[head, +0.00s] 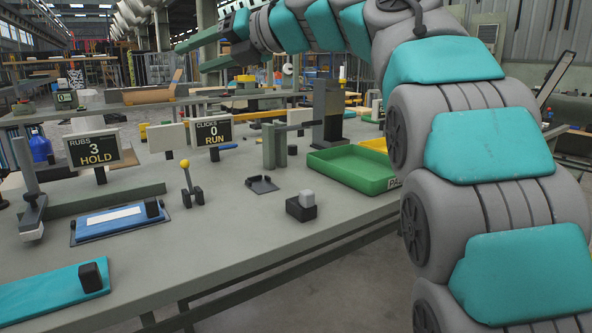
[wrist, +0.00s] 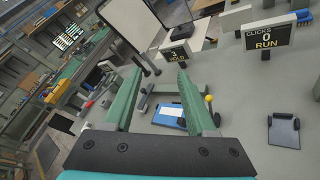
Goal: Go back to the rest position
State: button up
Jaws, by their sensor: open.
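My gripper (head: 196,57) is raised high over the far side of the workbench (head: 235,235) in the head view, at the end of my arched teal and grey arm. Its two green fingers point left and stand apart with nothing between them. In the wrist view the gripper (wrist: 160,82) is also open and empty. Beyond its fingers the bench shows well below, tilted in the picture.
The bench holds a "RUBS 3 HOLD" sign (head: 95,149), a "CLICKS 0 RUN" sign (head: 212,132), a blue board (head: 118,221), a yellow-knobbed lever (head: 187,175), a dark block (head: 300,209) and a green tray (head: 352,168). The air around the gripper looks clear.

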jog(key=w+d+r+m+t+y, duration=0.2)
jog(key=w+d+r+m+t, duration=0.2)
jog(key=d+r+m+t, duration=0.45)
jog(key=w+d+r+m+t+h, duration=0.1)
jog(key=w+d+m+t+h, duration=0.3)
jog(key=d+m, duration=0.45)
jog(key=s+d+f+m+g+h, duration=0.2)
jog(key=d+f+m+h, duration=1.4)
jog(key=d+f, duration=0.35)
jog(key=s+d+f+m+g, duration=0.1)
jog(key=s+f+m+g, duration=0.15)
jog(key=s+f, duration=0.4)
jog(key=s+d+f+m+g, duration=0.1)
jog(key=s+f+m+g, duration=0.15)
jog(key=f, duration=0.75)
jog(key=s+d+f+m+g, duration=0.1)
jog(key=s+f+g, duration=0.3)
jog(key=s+f, duration=0.3)
jog(key=s+a+f+m+g+y, duration=0.1)
jog(key=s+a+f+g, duration=0.1)
jog(key=s+f, duration=0.3)
jog(key=s+a+f+m+g+y, duration=0.1)
jog(key=s+a+f+g, duration=0.2)
jog(key=s, duration=0.9)
jog(key=s+a+f+m+g+y, duration=0.1)
jog(key=s+a+f+g+y, duration=0.1)
jog(key=s+f, duration=0.7)
jog(key=shift+s+a+f+g, duration=0.2)
jog(key=shift+a+g, duration=0.55)
jog(key=shift+g, duration=0.4)
